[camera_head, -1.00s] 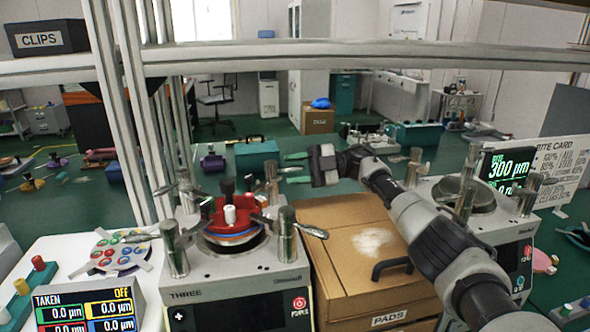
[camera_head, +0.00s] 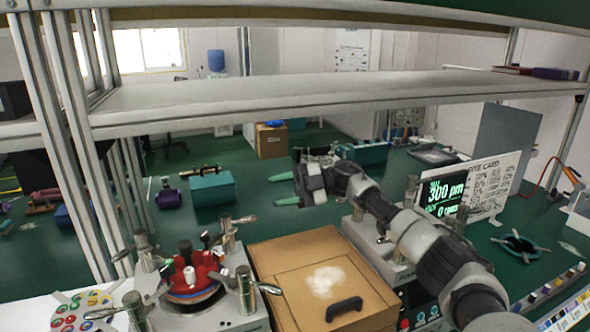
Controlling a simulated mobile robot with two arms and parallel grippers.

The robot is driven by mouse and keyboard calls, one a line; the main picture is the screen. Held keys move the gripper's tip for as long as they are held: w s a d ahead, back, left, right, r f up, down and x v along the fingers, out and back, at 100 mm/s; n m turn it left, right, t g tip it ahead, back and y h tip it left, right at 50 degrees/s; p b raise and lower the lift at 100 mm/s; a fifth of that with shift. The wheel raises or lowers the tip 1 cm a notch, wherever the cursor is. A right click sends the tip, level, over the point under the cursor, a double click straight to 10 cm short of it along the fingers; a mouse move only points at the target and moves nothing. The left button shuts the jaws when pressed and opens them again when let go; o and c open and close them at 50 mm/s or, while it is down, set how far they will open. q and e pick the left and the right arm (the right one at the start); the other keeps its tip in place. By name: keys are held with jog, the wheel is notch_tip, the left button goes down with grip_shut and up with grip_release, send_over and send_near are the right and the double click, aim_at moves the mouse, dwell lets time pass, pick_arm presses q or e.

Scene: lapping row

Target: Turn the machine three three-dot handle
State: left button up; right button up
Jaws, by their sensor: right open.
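The machine that read THREE earlier (camera_head: 225,322) is at the bottom left, its front face cut off by the picture edge. A red fixture (camera_head: 205,272) sits in its middle, with metal posts around it. Lever handles stick out from the posts: front right (camera_head: 268,288), front left (camera_head: 101,313), back right (camera_head: 245,219) and back left (camera_head: 122,254). I cannot make out dots on any handle. My right gripper (camera_head: 282,187) is open and empty, with green fingers pointing left. In the picture it is above and right of the machine, apart from the handles. My left gripper is out of view.
A cardboard-brown box (camera_head: 285,255) with a black handle stands right of the machine. Another machine (camera_head: 375,245) is partly behind my right arm, near a 300 µm display (camera_head: 443,196). A shelf frame (camera_head: 300,97) crosses above. A teal box (camera_head: 211,189) is behind.

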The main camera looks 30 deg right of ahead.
jog(key=shift+s+d+r+p, duration=0.25)
jog(key=shift+s+d+r, duration=0.2)
jog(key=shift+s, duration=0.2)
jog(key=shift+s+d+r+p, duration=0.2)
jog(key=shift+s+d+r, duration=0.2)
jog(key=shift+s, duration=0.2)
jog(key=shift+f, duration=0.1)
